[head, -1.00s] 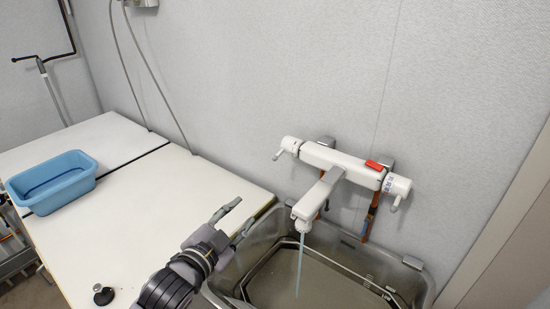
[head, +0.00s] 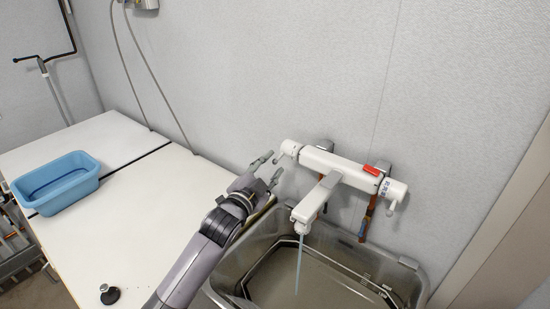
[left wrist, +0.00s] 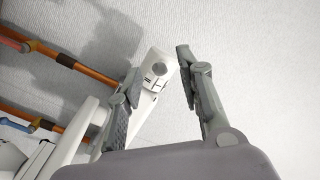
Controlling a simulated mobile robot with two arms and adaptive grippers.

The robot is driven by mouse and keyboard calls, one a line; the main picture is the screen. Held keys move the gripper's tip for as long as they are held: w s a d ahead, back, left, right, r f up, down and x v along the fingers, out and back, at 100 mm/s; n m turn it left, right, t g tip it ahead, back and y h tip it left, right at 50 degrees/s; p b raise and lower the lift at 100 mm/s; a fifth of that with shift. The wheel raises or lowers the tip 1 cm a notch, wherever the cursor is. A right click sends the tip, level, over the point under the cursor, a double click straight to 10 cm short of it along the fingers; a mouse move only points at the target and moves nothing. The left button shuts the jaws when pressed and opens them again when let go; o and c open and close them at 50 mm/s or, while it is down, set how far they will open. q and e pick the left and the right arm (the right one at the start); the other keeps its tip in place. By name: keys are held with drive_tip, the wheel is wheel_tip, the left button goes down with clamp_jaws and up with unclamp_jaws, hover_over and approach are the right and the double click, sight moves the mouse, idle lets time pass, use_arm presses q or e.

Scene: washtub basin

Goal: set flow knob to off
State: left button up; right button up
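A white wall-mounted mixer tap (head: 335,165) has a left end knob (head: 291,148) with a thin lever, and a right end knob (head: 394,190) with printed marks. A stream of water (head: 299,262) runs from its spout (head: 312,203). My left gripper (head: 270,167) is open just left of the left knob, its fingertips close to the lever. In the left wrist view, the left knob (left wrist: 158,68) shows between and beyond the open fingers (left wrist: 160,62). Whether a finger touches the lever cannot be told. My right gripper is not in view.
A metal basin (head: 232,268) lies below the tap. White counters (head: 150,220) to the left hold a blue tub (head: 75,185) and a small black stopper-like object (head: 110,294). The grey wall (head: 260,70) stands close behind the tap. Copper pipes (head: 368,218) run beneath the tap.

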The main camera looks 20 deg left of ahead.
sight(274, 164)
use_arm(q)
drive_tip(key=shift+w+d, duration=0.15)
drive_tip(key=shift+w, duration=0.6)
drive_tip(key=shift+w+d, duration=0.1)
drive_tip(key=shift+w, duration=0.65)
drive_tip(key=shift+c, duration=0.4)
clamp_jaws()
